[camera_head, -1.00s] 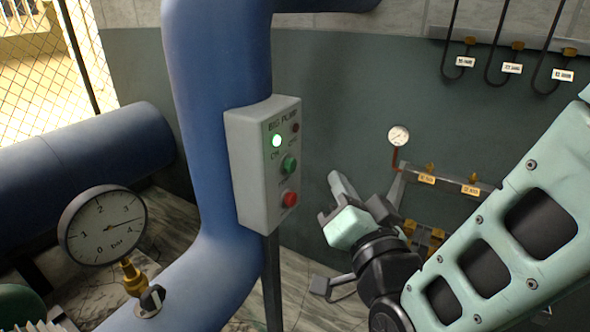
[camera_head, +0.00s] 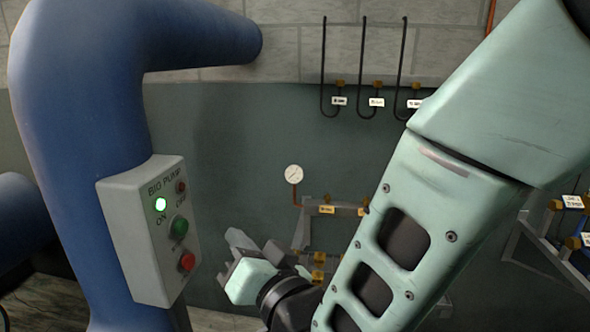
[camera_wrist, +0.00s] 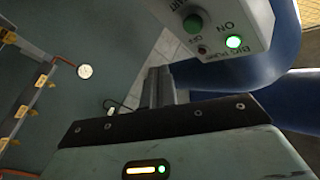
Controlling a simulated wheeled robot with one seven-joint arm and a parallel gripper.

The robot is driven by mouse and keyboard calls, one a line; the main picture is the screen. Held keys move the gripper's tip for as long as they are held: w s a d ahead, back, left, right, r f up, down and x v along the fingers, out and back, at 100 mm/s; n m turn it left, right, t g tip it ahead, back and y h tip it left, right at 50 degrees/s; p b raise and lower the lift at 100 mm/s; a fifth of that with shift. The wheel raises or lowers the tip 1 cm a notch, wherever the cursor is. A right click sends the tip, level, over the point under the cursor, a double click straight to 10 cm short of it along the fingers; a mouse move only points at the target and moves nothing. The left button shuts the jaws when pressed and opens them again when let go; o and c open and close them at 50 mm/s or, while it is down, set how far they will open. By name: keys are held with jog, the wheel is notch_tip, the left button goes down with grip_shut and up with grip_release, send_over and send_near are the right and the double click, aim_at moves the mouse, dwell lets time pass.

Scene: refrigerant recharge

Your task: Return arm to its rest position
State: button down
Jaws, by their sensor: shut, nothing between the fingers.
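My gripper (camera_head: 236,252) is in the lower middle of the head view, just right of the pump control box and apart from it. Its fingers are shut with nothing between them. In the wrist view the shut fingers (camera_wrist: 160,86) point away from the camera, below the box. My pale green arm reaches in from the upper right of the head view. The grey control box (camera_head: 140,240), labelled BIG PUMP, has a lit green ON lamp (camera_head: 160,204), an unlit red lamp, a green button (camera_head: 179,227) and a red button (camera_head: 187,261). The box also shows in the wrist view (camera_wrist: 222,60).
A thick blue pipe (camera_head: 75,130) stands behind the box. A small round gauge (camera_head: 293,174) and yellow-fitted pipework (camera_head: 330,208) are at the back wall. Black hoses with white tags (camera_head: 376,102) hang above. A rack with labelled valves (camera_head: 570,229) is at the right.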

jog(key=s+d+f+n+g+h, duration=0.3)
jog(key=s+d+g+h, duration=0.3)
jog(key=d, duration=0.7)
jog(key=s+d+f+n+g+h, duration=0.3)
jog(key=s+d+g+h, duration=0.2)
jog(key=d, duration=0.8)
jog(key=s+g, duration=0.3)
jog(key=s, duration=0.2)
jog(key=shift+f+n+h, duration=0.25)
jog(key=shift+n+h, duration=0.15)
jog(key=shift+a, duration=0.1)
